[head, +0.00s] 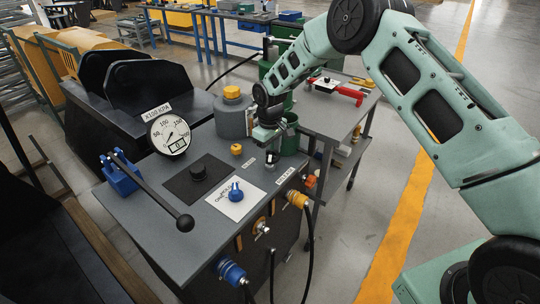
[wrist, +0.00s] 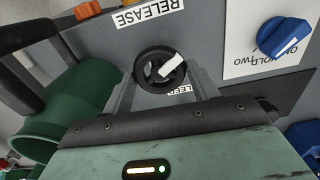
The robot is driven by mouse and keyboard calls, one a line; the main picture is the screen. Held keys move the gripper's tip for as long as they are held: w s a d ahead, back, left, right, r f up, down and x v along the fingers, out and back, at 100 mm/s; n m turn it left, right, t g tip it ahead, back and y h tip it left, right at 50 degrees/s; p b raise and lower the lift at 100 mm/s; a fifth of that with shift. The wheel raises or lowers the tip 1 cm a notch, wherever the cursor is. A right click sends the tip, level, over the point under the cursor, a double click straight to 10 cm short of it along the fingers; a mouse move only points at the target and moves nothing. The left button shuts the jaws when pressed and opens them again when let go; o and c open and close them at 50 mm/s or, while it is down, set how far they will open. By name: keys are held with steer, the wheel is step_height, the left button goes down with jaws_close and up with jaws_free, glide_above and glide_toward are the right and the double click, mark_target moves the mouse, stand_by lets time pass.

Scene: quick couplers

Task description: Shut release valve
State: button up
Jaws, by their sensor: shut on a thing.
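A round black valve knob (wrist: 158,72) with a white pointer mark sits on the grey bench top below a RELEASE label (wrist: 148,14). My gripper (wrist: 160,82) is shut on this knob, with one finger on each side of it. In the head view my gripper (head: 268,140) reaches down at the right rear of the bench top, and the knob (head: 272,158) is mostly hidden under it. The RELEASE label (head: 285,175) lies just in front of it. The white mark points up and to the right in the wrist view.
A pressure gauge (head: 169,134), a blue knob (head: 236,192), a black lever (head: 152,188) and a yellow-topped grey cylinder (head: 232,112) stand on the bench. A green cup (head: 289,134) is close behind my gripper. Hoses hang at the front edge.

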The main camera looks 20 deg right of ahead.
steer(key=m+b, duration=0.1)
steer(key=m, duration=0.2)
steer(key=shift+m, duration=0.4)
steer(key=m+b, duration=0.1)
steer(key=m, duration=0.2)
steer(key=shift+m, duration=0.3)
steer(key=m, duration=0.6)
steer(key=shift+d, duration=0.1)
steer(key=m, duration=0.5)
steer(key=shift+m, duration=0.4)
steer(key=m, duration=0.4)
steer(key=shift+m+p, duration=0.4)
steer(key=shift+m, duration=0.3)
steer(key=o, duration=1)
